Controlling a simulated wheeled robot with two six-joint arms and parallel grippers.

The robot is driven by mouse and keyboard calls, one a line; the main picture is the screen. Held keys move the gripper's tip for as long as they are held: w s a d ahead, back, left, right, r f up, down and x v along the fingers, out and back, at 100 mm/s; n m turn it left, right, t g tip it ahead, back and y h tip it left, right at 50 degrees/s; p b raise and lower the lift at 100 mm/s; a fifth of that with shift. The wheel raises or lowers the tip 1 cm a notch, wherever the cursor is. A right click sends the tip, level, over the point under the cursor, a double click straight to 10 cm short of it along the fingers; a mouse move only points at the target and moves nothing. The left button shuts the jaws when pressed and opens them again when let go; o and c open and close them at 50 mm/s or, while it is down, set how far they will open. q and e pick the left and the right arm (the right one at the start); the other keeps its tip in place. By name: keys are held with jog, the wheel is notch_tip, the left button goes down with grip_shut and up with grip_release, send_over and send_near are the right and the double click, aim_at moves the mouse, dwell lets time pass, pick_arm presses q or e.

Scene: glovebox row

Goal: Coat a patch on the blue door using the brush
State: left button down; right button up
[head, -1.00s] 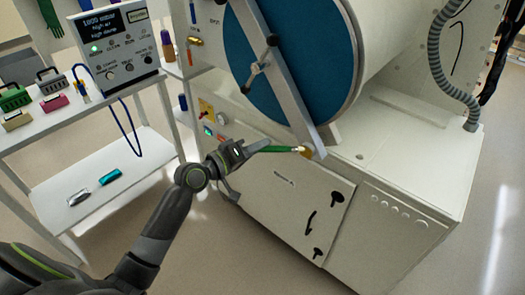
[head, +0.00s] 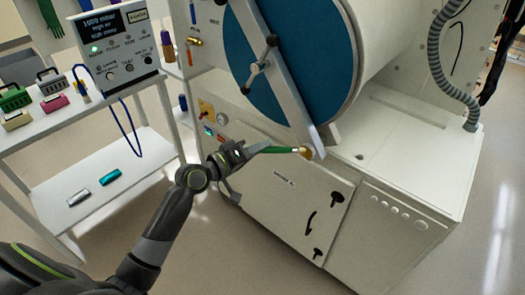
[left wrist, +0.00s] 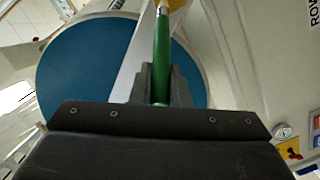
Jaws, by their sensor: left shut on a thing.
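The blue door (head: 324,58) is a large round disc on the white glovebox, crossed by a slanting metal bar with a dark-knobbed handle. It also shows in the left wrist view (left wrist: 85,62). My left gripper (head: 250,151) is shut on the brush (head: 282,150), which has a green handle and a yellowish head end. The brush points right in the head view, its head by the bar's lower end, below the blue disc. Whether it touches is unclear. In the left wrist view, the green handle (left wrist: 162,62) rises from between the fingers (left wrist: 160,88). My right gripper is out of view.
A metal bar (head: 284,85) stands in front of the door. A white cabinet (head: 270,195) is below. At left, a shelf cart (head: 110,160) carries a control box (head: 118,50) and small items. A ribbed hose (head: 434,60) hangs at right.

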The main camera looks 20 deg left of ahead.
pick_arm(q)
jog(key=shift+r, duration=0.1)
jog(key=shift+s+d+p, duration=0.35)
jog(key=shift+d+p, duration=0.2)
jog(key=shift+d, duration=0.3)
jog(key=shift+w+a+b, duration=0.25)
jog(key=shift+a+b, duration=0.05)
jog(key=shift+a, duration=0.3)
jog(key=d+v, duration=0.1)
jog(key=v, duration=0.5)
jog(key=shift+s+f, duration=0.3)
jog(key=shift+f, duration=0.05)
dwell(0.4)
